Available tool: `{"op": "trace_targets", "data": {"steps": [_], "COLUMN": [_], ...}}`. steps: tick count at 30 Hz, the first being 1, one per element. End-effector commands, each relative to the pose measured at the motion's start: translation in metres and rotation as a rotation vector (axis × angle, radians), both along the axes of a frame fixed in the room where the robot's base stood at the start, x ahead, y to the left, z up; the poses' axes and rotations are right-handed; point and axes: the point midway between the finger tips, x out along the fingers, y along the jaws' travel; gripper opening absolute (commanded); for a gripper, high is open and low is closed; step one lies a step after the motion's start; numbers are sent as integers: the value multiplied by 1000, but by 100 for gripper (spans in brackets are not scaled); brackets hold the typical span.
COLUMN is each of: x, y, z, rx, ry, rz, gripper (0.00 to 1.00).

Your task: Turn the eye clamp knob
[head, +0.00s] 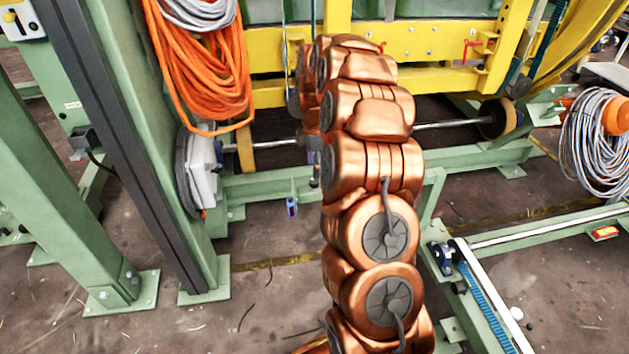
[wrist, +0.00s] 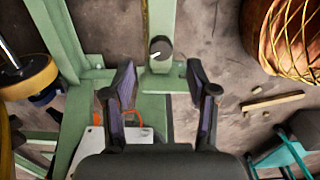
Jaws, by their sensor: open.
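A round dark knob (wrist: 160,48) with a white pointer mark sits on a green upright post in the wrist view, near the top middle. It is most likely the eye clamp knob. My gripper (wrist: 162,88) is open, its two dark fingers spread to the left and right. The knob shows between and just beyond the fingertips, and nothing is held. The fingers do not appear to touch it; the exact gap in depth is hard to tell. In the head view my copper-coloured arm reaches away into the machine and hides the knob.
In the wrist view, a wire-wound copper-coloured drum (wrist: 285,40) is at the upper right and a yellow-black roller (wrist: 30,78) at the left. In the head view, a yellow beam (head: 430,45) crosses behind my arm, and orange cable (head: 200,60) hangs at the left.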

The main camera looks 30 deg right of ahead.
Motion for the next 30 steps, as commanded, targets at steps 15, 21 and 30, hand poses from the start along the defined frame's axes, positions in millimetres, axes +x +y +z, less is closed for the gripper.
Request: {"op": "trace_targets", "data": {"steps": [15, 21, 30], "x": [-1, -1, -1], "y": [1, 1, 1], "z": [-54, -54, -53], "rx": [1, 1, 1], "ry": [3, 3, 3], "rz": [0, 0, 0], "gripper": [58, 54, 22]}}
